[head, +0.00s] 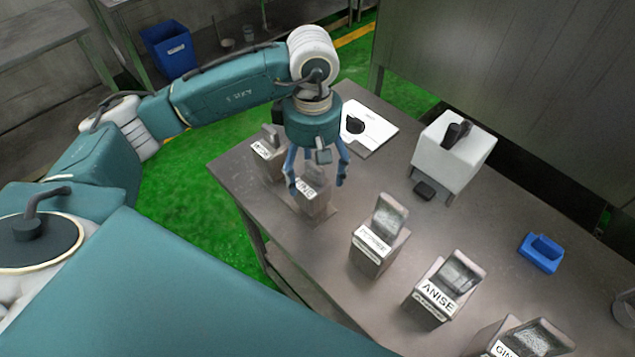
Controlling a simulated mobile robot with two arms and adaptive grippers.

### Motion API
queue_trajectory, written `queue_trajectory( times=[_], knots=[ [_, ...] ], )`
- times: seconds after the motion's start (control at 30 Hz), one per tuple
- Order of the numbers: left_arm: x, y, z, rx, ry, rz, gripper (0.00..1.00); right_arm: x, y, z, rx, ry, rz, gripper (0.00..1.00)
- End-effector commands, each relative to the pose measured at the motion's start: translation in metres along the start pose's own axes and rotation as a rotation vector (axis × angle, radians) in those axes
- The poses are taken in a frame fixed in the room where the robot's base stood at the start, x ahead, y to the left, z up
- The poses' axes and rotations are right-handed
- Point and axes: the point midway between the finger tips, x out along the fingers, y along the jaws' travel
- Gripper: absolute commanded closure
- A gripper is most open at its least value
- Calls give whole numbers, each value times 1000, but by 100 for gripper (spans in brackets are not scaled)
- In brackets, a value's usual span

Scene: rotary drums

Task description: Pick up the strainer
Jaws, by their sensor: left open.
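My left gripper (317,184) points down over the table, its blue fingers open and spread around the upper part of a grey labelled spice box (314,205). I cannot tell whether the fingers touch the box. A round greyish vessel (625,308) is cut off by the right edge of the view; I cannot tell whether it is the strainer. No other thing in view is clearly a strainer. My right gripper is not in view.
The metal table (340,250) holds a row of labelled boxes, one marked ANISE (437,292). A white block with black handles (453,155), a white scale-like board (362,127) and a blue tray (541,253) stand farther back. The table between the boxes and the blue tray is clear.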

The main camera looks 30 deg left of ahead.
Motion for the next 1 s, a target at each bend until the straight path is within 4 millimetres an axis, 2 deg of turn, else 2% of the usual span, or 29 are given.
queue_trajectory(
  times=[0.1, 0.23, 0.43, 0.6, 0.87, 0.9, 1.0],
  knots=[
    [14, 0, 0, -2, -1, -2, 23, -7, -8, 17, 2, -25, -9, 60],
    [23, 0, 1, -1, -1, -1, 23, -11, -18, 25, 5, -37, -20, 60],
    [46, -3, 5, -2, -2, -5, 23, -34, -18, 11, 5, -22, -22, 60],
    [69, -2, 5, 0, -1, -1, 23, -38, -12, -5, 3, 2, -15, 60],
    [74, -1, 5, 0, 0, 2, 23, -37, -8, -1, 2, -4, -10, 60],
    [74, -1, 5, 0, 0, 2, 27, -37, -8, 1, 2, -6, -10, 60],
    [74, -1, 5, 0, 0, 1, 47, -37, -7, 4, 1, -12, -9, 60]
  ],
)
